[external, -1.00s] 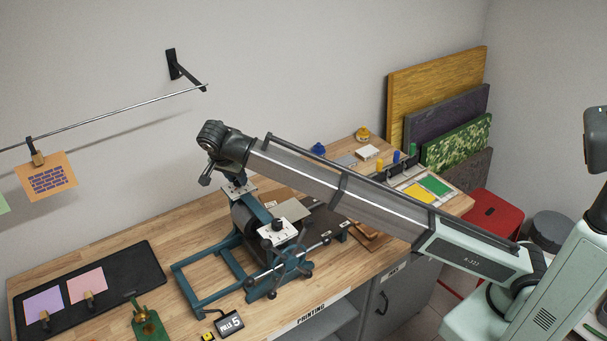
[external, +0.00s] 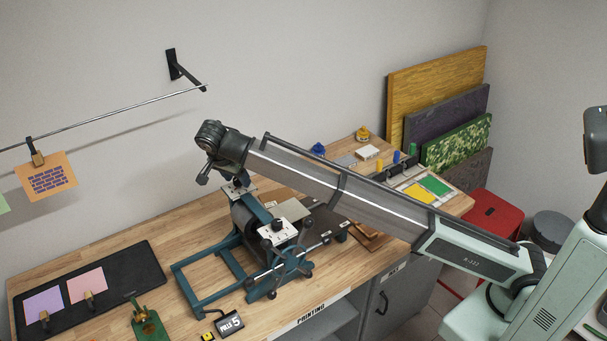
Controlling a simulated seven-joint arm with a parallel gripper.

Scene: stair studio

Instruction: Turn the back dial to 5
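A teal printing press (external: 200,293) with a hand wheel (external: 283,265) stands on the wooden bench. It has a pale plate (external: 276,231) with a dark knob, the front dial (external: 277,225), on its near side. A second pale plate (external: 232,194) is at its back, where the back dial is mostly hidden by my gripper. My gripper (external: 241,181) points down right over that back plate, at the back dial. Its fingers are small and dark here, so I cannot tell whether they are shut on the dial. The dial's marks are unreadable. A small sign (external: 230,322) reads "PULLS 5".
My arm stretches across the bench from the right. A black mat (external: 130,262) with two coloured cards lies at the left. Ink items, blocks and a tray (external: 407,184) sit at the back right. A metal rail (external: 110,118) hangs on the wall.

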